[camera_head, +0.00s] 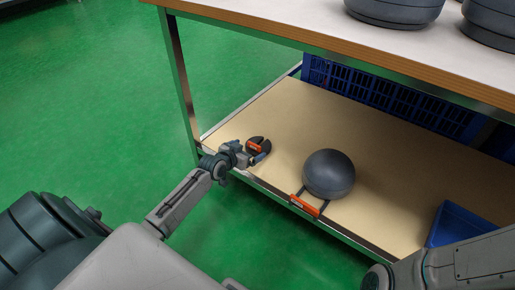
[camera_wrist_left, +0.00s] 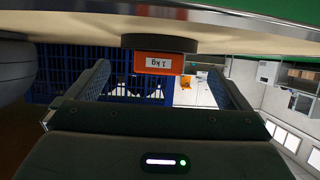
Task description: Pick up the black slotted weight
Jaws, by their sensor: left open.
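The black slotted weight (camera_head: 265,142) lies on the tan lower shelf near its left front corner. It is a dark disc with an orange block on it. In the left wrist view, which looks upside down, the weight (camera_wrist_left: 160,42) shows its dark rim and the orange face marked "1 kg". My left gripper (camera_head: 251,154) is at the front side of the weight. In the left wrist view, the left gripper (camera_wrist_left: 166,82) is open, with one finger on each side of the orange block and gaps between. My right gripper is out of view.
A blue bin (camera_head: 470,232) is farther right. Blue crates (camera_head: 390,95) line the back. The white tabletop (camera_head: 300,22) overhangs the shelf, and a table leg (camera_head: 180,75) stands at left.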

